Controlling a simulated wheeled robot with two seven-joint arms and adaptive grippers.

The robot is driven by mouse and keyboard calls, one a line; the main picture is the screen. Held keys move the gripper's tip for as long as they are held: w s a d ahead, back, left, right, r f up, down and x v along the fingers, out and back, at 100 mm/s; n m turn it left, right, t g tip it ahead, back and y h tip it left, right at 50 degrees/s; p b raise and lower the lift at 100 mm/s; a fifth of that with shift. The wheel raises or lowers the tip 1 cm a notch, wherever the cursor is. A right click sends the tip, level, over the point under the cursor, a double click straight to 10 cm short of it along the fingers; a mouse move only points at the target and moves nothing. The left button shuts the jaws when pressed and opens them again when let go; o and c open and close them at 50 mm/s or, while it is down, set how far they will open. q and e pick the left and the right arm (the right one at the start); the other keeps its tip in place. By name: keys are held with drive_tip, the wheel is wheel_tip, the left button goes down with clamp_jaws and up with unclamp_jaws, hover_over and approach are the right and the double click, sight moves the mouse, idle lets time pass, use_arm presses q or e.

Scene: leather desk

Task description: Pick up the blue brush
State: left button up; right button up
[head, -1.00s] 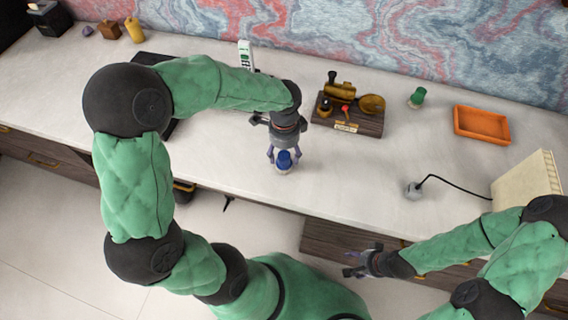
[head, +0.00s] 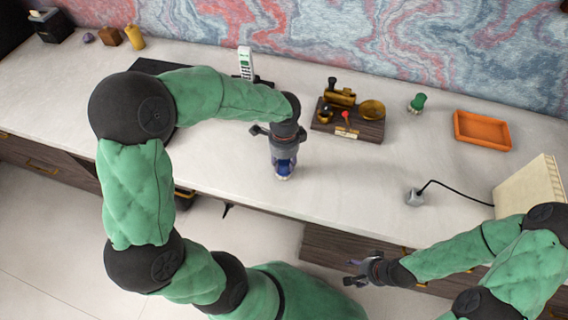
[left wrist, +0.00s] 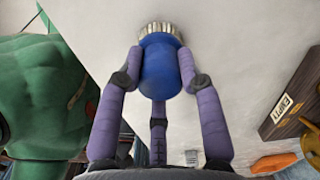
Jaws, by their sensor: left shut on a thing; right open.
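The blue brush (left wrist: 160,68) has a round blue handle and pale bristles. In the left wrist view it sits between the purple fingers of my left gripper (left wrist: 160,75), with the bristles at the far end towards the desk. My left gripper (head: 283,165) is shut on the blue brush (head: 283,168) near the front edge of the desk (head: 235,165). I cannot tell whether the bristles touch the desk. My right gripper (head: 358,271) is open and empty, in front of the desk at the lower right.
A wooden stand with brass pieces (head: 348,115) is right of my left gripper. A green brush (head: 417,102), an orange tray (head: 482,130), a grey plug (head: 414,197) with a black cord and a cream book (head: 530,187) lie further right.

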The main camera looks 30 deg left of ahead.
use_arm(q)
drive_tip(key=shift+r, duration=0.55)
wheel_tip(320, 180, up, 2)
drive_tip(key=shift+r+p, duration=0.15)
drive_tip(key=shift+p, duration=0.6)
drive_tip(key=s+d+r+p, duration=0.5)
drive_tip(key=s+d+r, duration=0.3)
drive_tip(key=s, duration=0.3)
drive_tip(key=shift+d+r+p, duration=0.35)
drive_tip(key=shift+r+p, duration=0.05)
drive_tip(key=shift+r, duration=0.4)
